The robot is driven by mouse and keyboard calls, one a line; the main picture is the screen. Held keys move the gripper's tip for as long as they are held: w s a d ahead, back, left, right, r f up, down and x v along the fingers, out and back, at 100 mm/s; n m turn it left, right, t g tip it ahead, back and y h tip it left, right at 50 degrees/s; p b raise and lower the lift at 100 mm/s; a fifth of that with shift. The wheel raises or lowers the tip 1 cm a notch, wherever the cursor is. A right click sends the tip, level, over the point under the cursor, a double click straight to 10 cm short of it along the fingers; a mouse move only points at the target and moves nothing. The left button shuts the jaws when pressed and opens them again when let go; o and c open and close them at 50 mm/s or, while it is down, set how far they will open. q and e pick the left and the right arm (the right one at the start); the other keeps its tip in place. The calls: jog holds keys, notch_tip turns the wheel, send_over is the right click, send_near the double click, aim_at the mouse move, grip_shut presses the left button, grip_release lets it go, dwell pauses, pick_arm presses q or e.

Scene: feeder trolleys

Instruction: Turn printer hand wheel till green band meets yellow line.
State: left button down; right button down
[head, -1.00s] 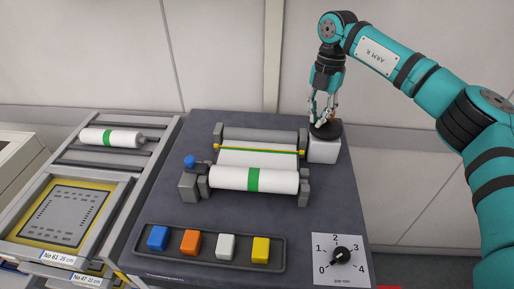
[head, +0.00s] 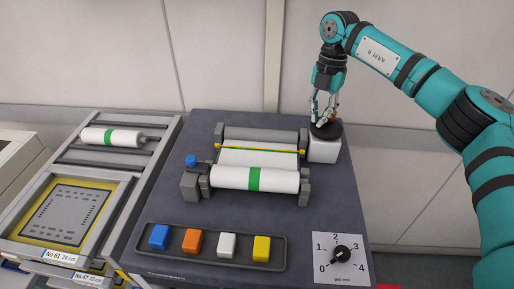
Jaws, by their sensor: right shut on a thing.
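The printer (head: 262,178) stands on the dark table, with white paper between its rollers. A yellow line (head: 232,147) runs across the paper near the back roller. A thin green band (head: 270,151) lies along the near side of this line, very close to it; whether they fully meet is too small to tell. The front white roll carries a separate green stripe (head: 254,179). The black hand wheel (head: 326,131) sits on a white block right of the printer. My right gripper (head: 324,119) points down and is shut on the hand wheel from above. My left gripper is out of view.
A tray (head: 150,258) with blue, orange, white and yellow blocks lies at the front. A dial plate (head: 324,274) is at the front right. A feeder trolley (head: 100,180) with a white roll stands left. The wall is close behind.

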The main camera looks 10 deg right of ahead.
jog(key=shift+w+d+r, duration=0.4)
jog(key=shift+d+r, duration=0.05)
jog(key=shift+d, duration=0.25)
jog(key=shift+a, duration=0.3)
jog(key=shift+w+r+p, duration=0.25)
jog(key=shift+r+p, duration=0.35)
jog(key=shift+p, duration=0.2)
jog(key=shift+w+d+r+p, duration=0.35)
jog(key=shift+r+p, duration=0.05)
jog(key=shift+p, duration=0.2)
jog(key=r+p, duration=0.1)
jog(key=r, duration=0.1)
jog(key=s+a+r+p, duration=0.1)
jog(key=r, duration=0.1)
jog(key=shift+p, duration=0.3)
jog(key=shift+w+d+f, duration=0.2)
jog(key=shift+d, duration=0.05)
jog(key=shift+a, duration=0.15)
